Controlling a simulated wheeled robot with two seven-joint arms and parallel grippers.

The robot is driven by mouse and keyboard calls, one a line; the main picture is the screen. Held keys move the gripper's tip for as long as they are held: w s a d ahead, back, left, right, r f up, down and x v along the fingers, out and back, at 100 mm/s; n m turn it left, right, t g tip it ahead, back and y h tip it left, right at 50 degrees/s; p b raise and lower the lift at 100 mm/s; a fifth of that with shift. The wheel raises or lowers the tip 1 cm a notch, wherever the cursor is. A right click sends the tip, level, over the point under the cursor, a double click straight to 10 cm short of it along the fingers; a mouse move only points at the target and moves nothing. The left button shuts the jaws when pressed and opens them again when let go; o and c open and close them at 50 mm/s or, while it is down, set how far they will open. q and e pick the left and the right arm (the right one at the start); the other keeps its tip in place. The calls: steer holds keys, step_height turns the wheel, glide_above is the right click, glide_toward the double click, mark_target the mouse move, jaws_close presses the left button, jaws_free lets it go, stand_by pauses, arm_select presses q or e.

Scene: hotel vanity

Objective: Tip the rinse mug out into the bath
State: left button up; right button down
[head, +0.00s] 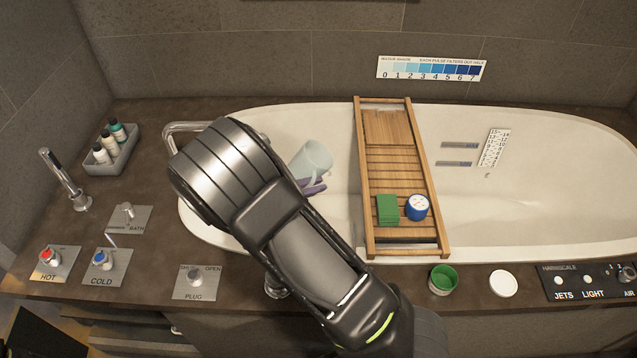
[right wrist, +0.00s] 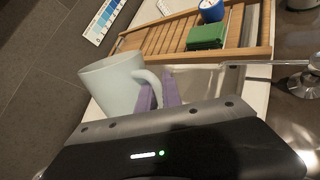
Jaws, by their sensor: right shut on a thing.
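The rinse mug (head: 312,158) is a pale blue-white cup, held over the left part of the white bath (head: 480,215). It looks tilted in the head view. In the right wrist view the mug (right wrist: 112,84) shows its handle toward the purple fingers. My right gripper (head: 312,187) is shut on the mug at its handle side; the fingers (right wrist: 158,95) also show in the right wrist view. My right arm hides part of the bath's left end and front rim. I cannot see what is in the mug. My left gripper is not in view.
A wooden bath rack (head: 430,190) spans the bath right of the mug, bearing a green block (head: 387,209) and a blue-and-white round tub (head: 417,207). A bath spout (head: 185,128) stands at the left rim. A green-filled pot (head: 442,279) and white lid (head: 503,283) sit on the front ledge.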

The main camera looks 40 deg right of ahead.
steer(key=n+h, duration=0.1)
steer(key=h, duration=0.1)
steer(key=s+d+r+n+g+h, duration=0.1)
steer(key=d+r+n+h, duration=0.1)
steer(key=h, duration=0.1)
steer(key=shift+s+r+n+h, duration=0.15)
steer(key=shift+s+n+h, duration=0.15)
stand_by(0.4)
